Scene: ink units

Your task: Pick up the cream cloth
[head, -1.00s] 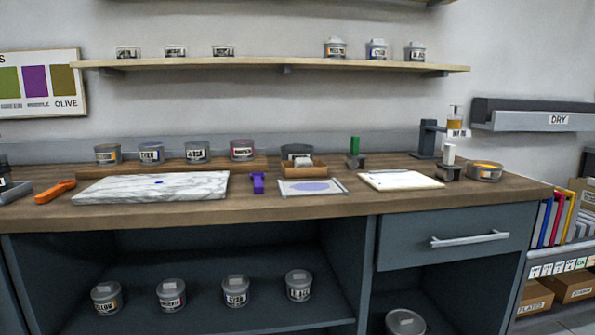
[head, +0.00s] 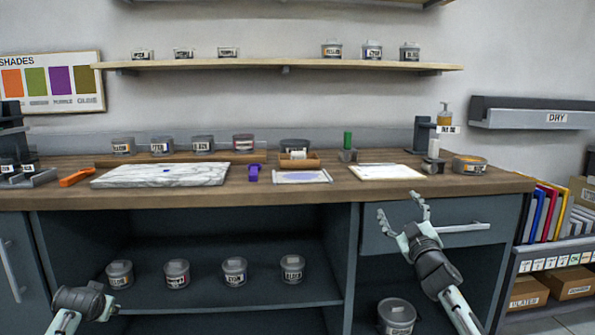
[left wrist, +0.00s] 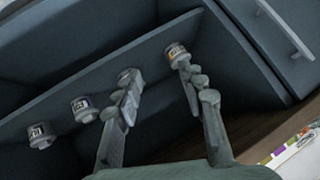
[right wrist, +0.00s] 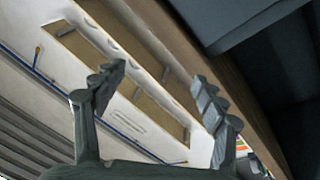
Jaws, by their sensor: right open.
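A small pale item (head: 298,155) sits in a shallow wooden tray (head: 300,163) at the back middle of the worktop. It may be the cream cloth, but it is too small to be sure. My right gripper (head: 401,206) is open and empty in front of the drawer, below and to the right of the tray. The right wrist view also shows its fingers (right wrist: 158,76) apart. My left arm enters at the lower left of the head view. In the left wrist view my left gripper (left wrist: 160,75) is open and empty, facing the lower shelf.
On the wooden worktop (head: 270,194) are a marble slab (head: 160,176), a purple tool (head: 253,173), a framed screen (head: 302,177), a white pad (head: 386,172) and several ink tins. A drawer handle (head: 465,228) sticks out near my right gripper. Tins stand on the lower shelf.

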